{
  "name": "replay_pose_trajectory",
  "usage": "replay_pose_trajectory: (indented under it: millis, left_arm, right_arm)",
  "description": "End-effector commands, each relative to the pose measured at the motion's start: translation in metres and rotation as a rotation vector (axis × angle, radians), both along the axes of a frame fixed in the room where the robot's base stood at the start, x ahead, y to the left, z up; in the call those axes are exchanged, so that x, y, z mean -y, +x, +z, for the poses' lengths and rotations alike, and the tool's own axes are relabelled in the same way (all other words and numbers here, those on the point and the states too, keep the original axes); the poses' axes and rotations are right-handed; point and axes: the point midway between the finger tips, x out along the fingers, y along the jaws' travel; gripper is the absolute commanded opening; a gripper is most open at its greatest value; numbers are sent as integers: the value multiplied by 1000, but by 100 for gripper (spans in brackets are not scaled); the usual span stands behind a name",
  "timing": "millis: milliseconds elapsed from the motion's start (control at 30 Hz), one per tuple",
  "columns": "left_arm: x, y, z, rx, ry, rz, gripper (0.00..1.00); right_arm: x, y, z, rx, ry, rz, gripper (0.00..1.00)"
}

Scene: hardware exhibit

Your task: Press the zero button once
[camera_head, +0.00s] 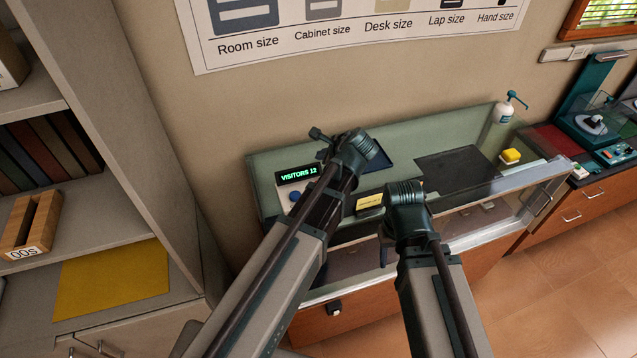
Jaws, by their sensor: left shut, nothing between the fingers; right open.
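A visitor counter with a dark display (297,174) reading "VISITORS 12" in green stands at the left end of the green counter. A blue button (295,196) shows on the pale box below the display. I cannot read which button is zero, and my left arm hides the box's right side. My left gripper (317,134) is shut and empty, above and to the right of the display in the picture. My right gripper (384,248) is open near the counter's front glass, right of the counter box and partly hidden by its own wrist.
A small yellow sign (370,201) stands between my arms. A shelf unit (110,215) stands at the left.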

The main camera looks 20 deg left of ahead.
Motion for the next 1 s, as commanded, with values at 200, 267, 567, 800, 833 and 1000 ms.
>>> replay_pose_trajectory:
  millis: [200,267,567,800,833,1000]
  left_arm:
    - [0,0,-21,0,0,0,0]
    - [0,0,-29,0,0,0,0]
    - [0,0,-70,0,0,0,0]
    - [0,0,-86,0,0,0,0]
    - [0,0,-86,0,0,0,0]
    - [0,0,-85,0,0,0,0]
  right_arm:
    - [0,0,-21,1,0,-2,50]
    - [0,0,-29,1,0,-2,50]
    - [0,0,-70,2,0,-1,50]
    - [0,1,-86,2,-1,4,50]
    - [0,0,-86,2,-1,4,50]
    - [0,0,-85,2,-1,4,50]
